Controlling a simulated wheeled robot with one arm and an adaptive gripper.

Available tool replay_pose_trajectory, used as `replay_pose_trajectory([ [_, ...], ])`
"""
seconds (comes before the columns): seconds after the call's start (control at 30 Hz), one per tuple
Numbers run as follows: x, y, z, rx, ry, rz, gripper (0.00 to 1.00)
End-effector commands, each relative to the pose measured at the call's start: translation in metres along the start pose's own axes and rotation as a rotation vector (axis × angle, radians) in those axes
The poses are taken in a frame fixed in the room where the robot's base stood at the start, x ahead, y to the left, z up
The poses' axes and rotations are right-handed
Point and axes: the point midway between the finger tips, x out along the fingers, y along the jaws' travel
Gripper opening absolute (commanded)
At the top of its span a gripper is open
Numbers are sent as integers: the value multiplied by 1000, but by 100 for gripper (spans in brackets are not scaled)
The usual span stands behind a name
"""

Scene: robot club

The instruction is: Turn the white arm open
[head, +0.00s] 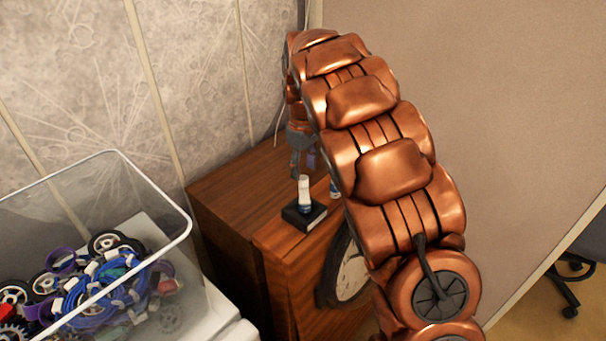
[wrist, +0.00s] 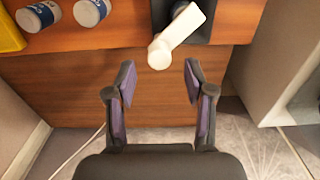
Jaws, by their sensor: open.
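The white arm (wrist: 182,32) sits on a dark base (wrist: 208,12) at the front edge of the wooden cabinet top. My gripper (wrist: 160,78) is open and empty in the wrist view. Its two fingertips are on either side of and just below the round end, apart from it. In the head view my gripper (head: 302,160) is partly hidden behind my copper arm.
Two small white-and-blue containers (wrist: 90,12) (wrist: 38,16) and a yellow object (wrist: 8,34) are on the cabinet top at the left. A clear bin (head: 150,180) of wheels and parts stands left on a white surface.

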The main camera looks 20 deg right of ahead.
Motion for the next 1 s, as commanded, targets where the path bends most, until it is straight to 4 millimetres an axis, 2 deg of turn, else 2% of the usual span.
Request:
replay_pose_trajectory([
  [0.3, 31, 0, 1, 1, -2, -1, 53],
  [0.67, 35, 0, 0, 1, 1, 1, 52],
  [1.0, 34, 0, 0, 1, 1, 1, 17],
])
